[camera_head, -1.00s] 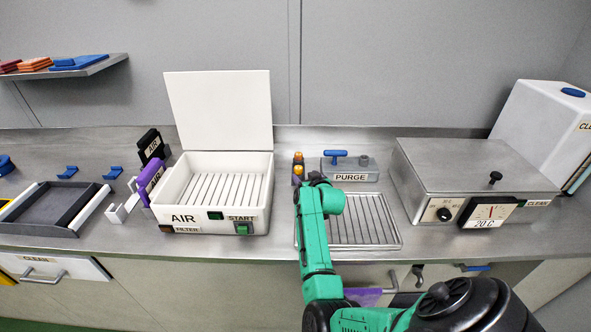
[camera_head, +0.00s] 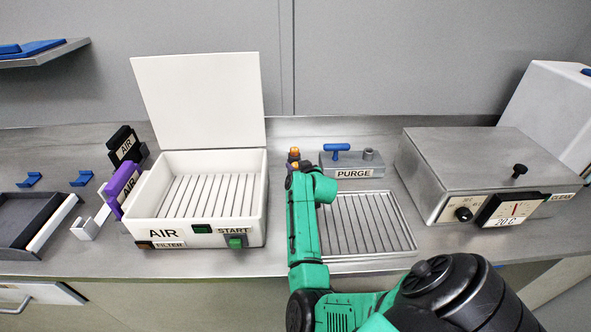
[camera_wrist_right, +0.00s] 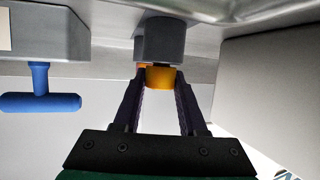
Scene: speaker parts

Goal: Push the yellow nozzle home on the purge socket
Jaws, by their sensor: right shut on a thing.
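In the right wrist view, which appears upside down, the yellow-orange nozzle (camera_wrist_right: 160,78) is between the dark fingers of my right gripper (camera_wrist_right: 160,82), shut on it. The nozzle lines up with a grey cylinder (camera_wrist_right: 165,40) and appears close against it; I cannot tell how far it is seated. In the head view my green wrist hides most of the gripper, left of the PURGE block (camera_head: 375,171). An orange top (camera_head: 294,153) shows just beyond the wrist. A short grey stub (camera_head: 369,154) stands on the block with nothing on it. My left gripper is out of view.
A blue T-handle (camera_head: 337,148) rises from the block, close to my gripper's side. The white AIR box (camera_head: 258,195), lid up, stands left. A ribbed steel tray (camera_head: 408,240) lies in front of the block, and a steel heater box (camera_head: 470,160) stands right.

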